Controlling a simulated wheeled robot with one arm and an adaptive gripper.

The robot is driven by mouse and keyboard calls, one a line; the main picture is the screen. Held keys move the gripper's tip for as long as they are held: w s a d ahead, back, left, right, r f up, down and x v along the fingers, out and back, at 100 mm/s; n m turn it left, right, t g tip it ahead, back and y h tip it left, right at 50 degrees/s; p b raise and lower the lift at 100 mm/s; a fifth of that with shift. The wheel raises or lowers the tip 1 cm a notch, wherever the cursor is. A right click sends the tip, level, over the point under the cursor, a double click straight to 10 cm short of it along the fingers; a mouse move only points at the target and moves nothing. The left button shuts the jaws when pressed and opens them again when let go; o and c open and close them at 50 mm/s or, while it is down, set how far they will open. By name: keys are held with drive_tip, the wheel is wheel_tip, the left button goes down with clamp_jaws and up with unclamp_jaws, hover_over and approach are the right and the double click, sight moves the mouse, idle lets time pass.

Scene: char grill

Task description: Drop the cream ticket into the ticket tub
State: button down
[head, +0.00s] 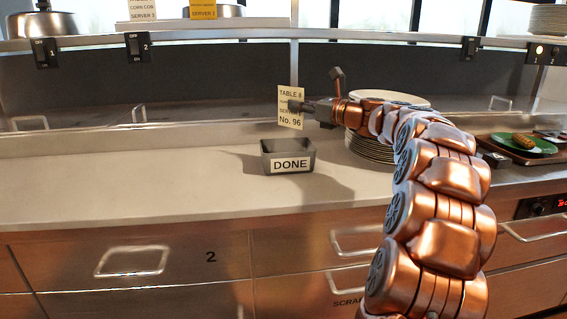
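The cream ticket (291,93) is upright in the air, its print facing me, reading "TABLE 8" and "No. 96". My gripper (300,106) reaches in from the right and is shut on the ticket, its dark fingers crossing the ticket's middle. The ticket tub (266,158) is a small grey open box labelled "DONE" on the counter. How far the ticket is in depth from the tub's opening is hard to tell.
A stack of white plates (368,150) stands right of the tub, partly behind my arm. A tray (525,158) with a green plate (523,144) lies farther right. A yellow ticket (203,9) and a pale ticket (142,9) are on the upper shelf. The counter (120,185) left of the tub is clear.

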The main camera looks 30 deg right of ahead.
sight(297, 122)
drive_tip(key=shift+f+b, duration=2.45)
drive_tip(key=shift+b, duration=0.15)
drive_tip(key=c, duration=1.2)
unclamp_jaws()
drive_tip(key=shift+c, duration=0.2)
drive_tip(key=v, duration=1.2)
drive_tip(key=shift+a, duration=0.1)
